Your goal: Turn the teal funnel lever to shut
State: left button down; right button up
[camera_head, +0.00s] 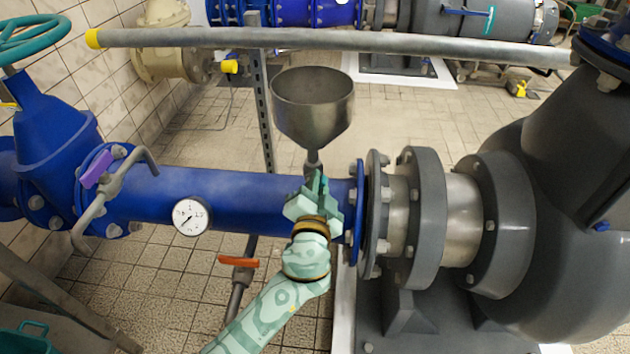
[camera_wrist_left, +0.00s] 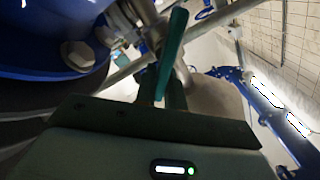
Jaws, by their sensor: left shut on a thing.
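The steel funnel (camera_head: 313,105) stands above the blue pipe (camera_head: 235,200), with a narrow neck leading down to it. My left gripper (camera_head: 315,198) is at the foot of that neck, just above the pipe, and largely hides the valve there. In the left wrist view the teal lever (camera_wrist_left: 173,45) runs up from between the fingers of my left gripper (camera_wrist_left: 161,96). The gripper is shut on the lever. How far the lever is turned is hard to tell. My right gripper is not in view.
A pressure gauge (camera_head: 190,217) sits on the pipe to the left. An orange lever (camera_head: 239,262) is below the pipe. A purple handle (camera_head: 97,170) is at the far left. A grey rail (camera_head: 330,41) crosses behind the funnel, and a grey flanged pump (camera_head: 425,210) stands close on the right.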

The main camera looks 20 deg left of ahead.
pick_arm(q)
jog(key=m, duration=0.3)
jog(key=shift+d+f+m, duration=0.3)
jog(key=shift+f+m, duration=0.1)
jog(key=m, duration=0.2)
jog(key=f+m+p, duration=0.1)
jog(key=m, duration=0.2)
jog(key=shift+d+f+m, duration=0.2)
jog(key=shift+m, duration=0.1)
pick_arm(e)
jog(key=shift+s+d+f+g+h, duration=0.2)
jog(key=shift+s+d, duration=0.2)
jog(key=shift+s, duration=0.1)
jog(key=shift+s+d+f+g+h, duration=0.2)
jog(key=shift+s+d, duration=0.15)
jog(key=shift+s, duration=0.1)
pick_arm(q)
jog(key=c, duration=1.5)
grip_release()
jog(key=shift+f, duration=0.1)
jog(key=shift+w, duration=0.1)
